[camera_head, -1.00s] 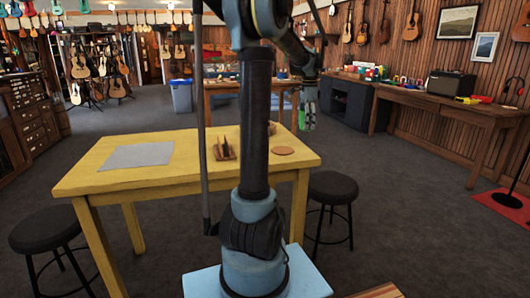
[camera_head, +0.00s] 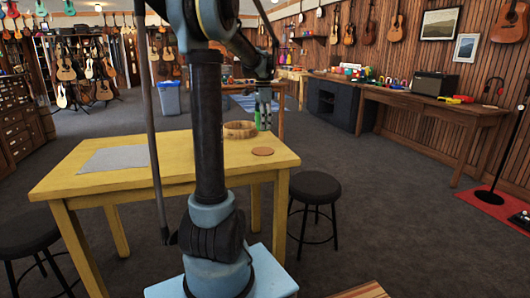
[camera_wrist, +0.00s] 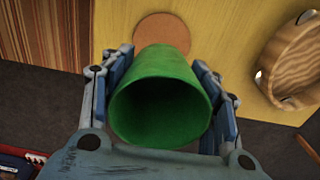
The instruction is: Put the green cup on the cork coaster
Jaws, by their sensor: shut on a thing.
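My gripper (camera_wrist: 163,95) is shut on the green cup (camera_wrist: 160,65), with a finger on each side of it. The cup's open mouth faces the wrist camera. In the head view the gripper (camera_head: 264,103) is above the far right part of the yellow table (camera_head: 85,185), and only a sliver of green shows by the fingers. The round cork coaster (camera_head: 263,151) lies flat and bare near the table's right edge. In the wrist view the coaster (camera_wrist: 162,30) shows just beyond the cup, which covers its lower part.
A wooden tambourine (camera_head: 240,130) stands on the table near the coaster; it also shows in the wrist view (camera_wrist: 290,62). A grey mat (camera_head: 115,158) lies at the table's left. Black stools (camera_head: 315,187) stand beside the table.

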